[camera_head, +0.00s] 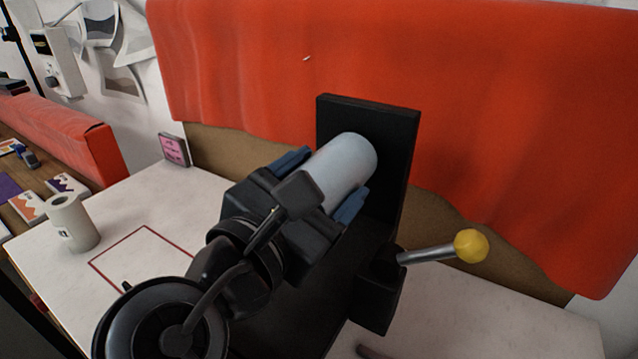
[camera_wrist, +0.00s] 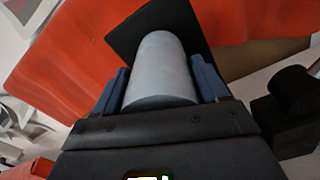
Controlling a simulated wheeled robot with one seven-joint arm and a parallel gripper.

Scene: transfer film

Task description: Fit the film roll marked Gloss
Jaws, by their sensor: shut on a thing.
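A pale grey-blue film roll (camera_head: 341,170) is between the blue fingers of my gripper (camera_head: 328,183). The fingers are shut on its sides, as the wrist view also shows with the roll (camera_wrist: 160,72) between both fingers (camera_wrist: 160,92). The roll's far end is at the face of a black upright plate (camera_head: 372,112). I cannot tell whether it touches the plate or sits on a spindle, since that end is hidden. No marking shows on the held roll. A lever with a yellow knob (camera_head: 470,246) sticks out to the right from the black stand.
A second, white roll (camera_head: 72,222) with a small dark label stands upright on the white table (camera_head: 150,198) at left. A red outlined square (camera_head: 140,258) is beside it. A pink sign (camera_head: 174,149) stands behind. An orange-red cloth (camera_head: 240,60) hangs close behind the plate.

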